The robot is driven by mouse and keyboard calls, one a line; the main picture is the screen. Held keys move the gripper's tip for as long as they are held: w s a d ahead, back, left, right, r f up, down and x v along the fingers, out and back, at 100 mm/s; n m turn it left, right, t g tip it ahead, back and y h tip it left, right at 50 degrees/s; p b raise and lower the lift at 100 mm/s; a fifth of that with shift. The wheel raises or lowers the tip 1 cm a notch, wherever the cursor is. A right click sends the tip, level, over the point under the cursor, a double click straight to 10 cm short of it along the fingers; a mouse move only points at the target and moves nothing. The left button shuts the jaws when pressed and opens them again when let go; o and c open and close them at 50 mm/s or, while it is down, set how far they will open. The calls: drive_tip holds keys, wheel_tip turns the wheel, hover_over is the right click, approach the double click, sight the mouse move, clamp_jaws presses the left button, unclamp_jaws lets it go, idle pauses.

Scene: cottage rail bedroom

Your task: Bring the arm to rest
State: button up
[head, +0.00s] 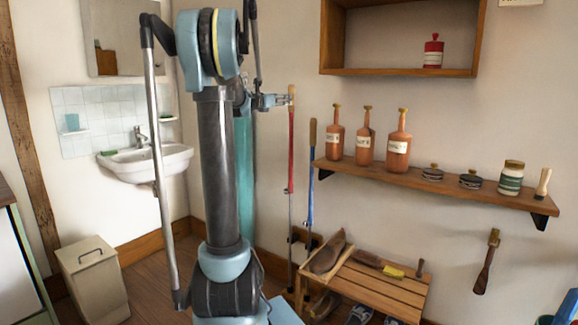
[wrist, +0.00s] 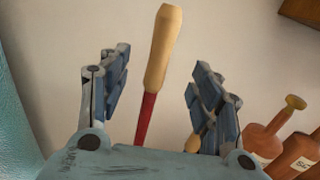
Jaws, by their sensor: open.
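My arm stands raised at the centre-left of the head view, with my gripper (head: 275,101) reaching out to the right at its upper part. In the wrist view my gripper (wrist: 160,72) has its two blue-grey fingers spread apart. A red stick with a pale wooden handle (wrist: 163,45) shows in the gap between the fingers. In the head view the red stick (head: 291,150) stands nearly upright beside the fingertips. The fingers do not close on it; its exact distance from them is hard to tell.
A blue stick (head: 311,180) stands close to the right. A wall shelf (head: 450,189) holds orange bottles (head: 365,149) and jars. A higher box shelf (head: 400,72) holds a red bottle. Below is a slatted bench (head: 385,288). A sink (head: 146,163) and bin (head: 93,280) are left.

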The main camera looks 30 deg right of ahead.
drive_tip(key=shift+s+a, duration=0.2)
drive_tip(key=shift+a, duration=0.2)
drive_tip(key=s+a+f+m+g+y, duration=0.2)
drive_tip(key=s+a+f+m+y, duration=0.6)
drive_tip(key=s+a+f, duration=1.2)
drive_tip(key=s+a+f+m+g+y, duration=0.2)
drive_tip(key=s+a+f+m+y, duration=0.6)
drive_tip(key=s+a+f+m, duration=0.6)
drive_tip(key=s+a+f, duration=0.3)
drive_tip(key=a, duration=0.3)
drive_tip(key=s+a+f, duration=0.3)
drive_tip(key=a+f, duration=0.1)
drive_tip(key=a, duration=0.3)
drive_tip(key=shift+g+y, duration=0.3)
drive_tip(key=shift+g, duration=0.1)
drive_tip(key=shift+a+f, duration=0.1)
